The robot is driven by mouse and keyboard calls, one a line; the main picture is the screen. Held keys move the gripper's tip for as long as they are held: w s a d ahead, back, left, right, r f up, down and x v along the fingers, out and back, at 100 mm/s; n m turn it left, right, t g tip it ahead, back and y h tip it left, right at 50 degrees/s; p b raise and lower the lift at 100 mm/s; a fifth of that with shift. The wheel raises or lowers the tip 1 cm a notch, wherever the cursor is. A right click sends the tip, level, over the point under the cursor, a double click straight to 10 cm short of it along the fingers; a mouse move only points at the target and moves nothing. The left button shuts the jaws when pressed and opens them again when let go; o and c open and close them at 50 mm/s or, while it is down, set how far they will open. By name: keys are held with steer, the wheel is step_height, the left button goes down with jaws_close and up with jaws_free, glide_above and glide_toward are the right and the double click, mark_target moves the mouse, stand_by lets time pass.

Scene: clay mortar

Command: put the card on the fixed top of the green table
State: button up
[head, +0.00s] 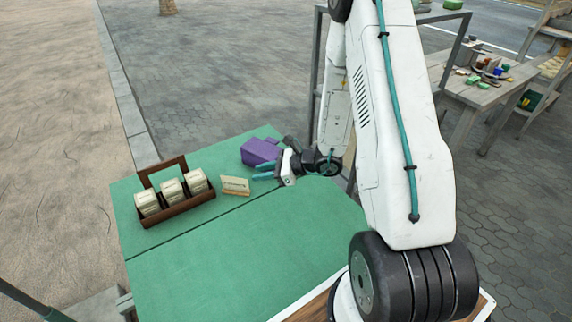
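The card (235,184) is small and cream with dark print. It stands upright in a light wooden base on the green table (220,265), just beyond a dark seam that crosses the tabletop. I cannot tell from this view which side of the seam is the fixed top. My gripper (264,170) is low over the table, just right of the card, with its teal fingers pointing left toward it. The fingers are apart, with nothing seen between them. A small gap shows between the fingertips and the card.
A purple block-like object (259,152) sits close behind my gripper. The near part of the green top is clear. A cluttered wooden table (470,95) stands at the far right.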

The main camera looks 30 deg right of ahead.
steer(key=s+a+r+n+g, duration=0.4)
steer(key=s+a+r+n, duration=0.3)
steer(key=r, duration=0.3)
steer(key=s+a+r+n+g, duration=0.5)
steer(key=r+n, duration=0.3)
steer(key=r, duration=0.3)
steer(key=s+d+r+n+h, duration=0.2)
steer(key=s+n+h, duration=0.1)
steer(key=s, duration=0.2)
steer(key=s+d+r+n+t+h, duration=0.1)
steer(key=s+d+r+n+h, duration=0.2)
steer(key=s, duration=0.3)
steer(key=s+d+r+n+h, duration=0.2)
steer(key=s+r+n+h, duration=0.1)
steer(key=s, duration=0.3)
steer(key=shift+s+d+r+n+h, duration=0.25)
steer(key=shift+d+n+h, duration=0.15)
steer(key=shift+n+h, duration=0.3)
